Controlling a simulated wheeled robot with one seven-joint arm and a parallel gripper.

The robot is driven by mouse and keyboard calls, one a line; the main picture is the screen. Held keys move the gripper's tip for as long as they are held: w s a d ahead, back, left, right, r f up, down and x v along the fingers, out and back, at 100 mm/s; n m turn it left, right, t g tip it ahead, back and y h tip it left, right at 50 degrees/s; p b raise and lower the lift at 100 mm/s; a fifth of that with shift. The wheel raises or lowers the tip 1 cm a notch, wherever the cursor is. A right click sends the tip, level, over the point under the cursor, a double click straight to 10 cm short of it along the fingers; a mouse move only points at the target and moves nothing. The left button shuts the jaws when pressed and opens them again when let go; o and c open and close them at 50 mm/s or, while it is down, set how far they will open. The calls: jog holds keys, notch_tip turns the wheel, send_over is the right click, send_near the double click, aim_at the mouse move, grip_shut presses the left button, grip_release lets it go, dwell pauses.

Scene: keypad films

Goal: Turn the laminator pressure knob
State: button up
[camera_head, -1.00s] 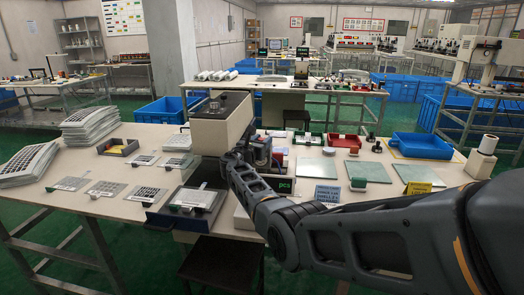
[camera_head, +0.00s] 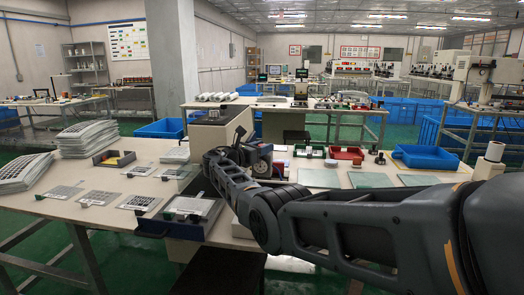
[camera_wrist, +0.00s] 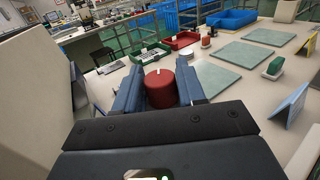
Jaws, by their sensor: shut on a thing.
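A red round knob (camera_wrist: 160,90) with a white mark on its top stands between the two blue fingers of my gripper (camera_wrist: 160,74) in the wrist view. The fingers are closed on its sides. In the head view my gripper (camera_head: 258,158) is at the right of a beige machine housing (camera_head: 208,139), which also fills the left of the wrist view (camera_wrist: 32,95). The knob cannot be made out in the head view, and the mount beneath it is hidden. My arm covers part of the housing.
Glass plates (camera_head: 318,178), a green tray (camera_head: 309,151), a red tray (camera_head: 346,153) and a blue bin (camera_head: 424,157) lie to the right. Printed sheets (camera_head: 88,197), a dark-framed tray (camera_head: 182,217) and paper stacks (camera_head: 88,138) lie to the left. A white roll (camera_head: 490,160) stands at the right edge.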

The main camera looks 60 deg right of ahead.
jog(key=shift+r, duration=0.1)
jog(key=o, duration=0.9)
jog(key=shift+o, duration=0.2)
jog(key=w+a, duration=0.1)
jog(key=a, duration=0.6)
jog(key=shift+w+a+p, duration=0.2)
jog(key=shift+a+p, duration=0.05)
jog(key=shift+p, duration=0.1)
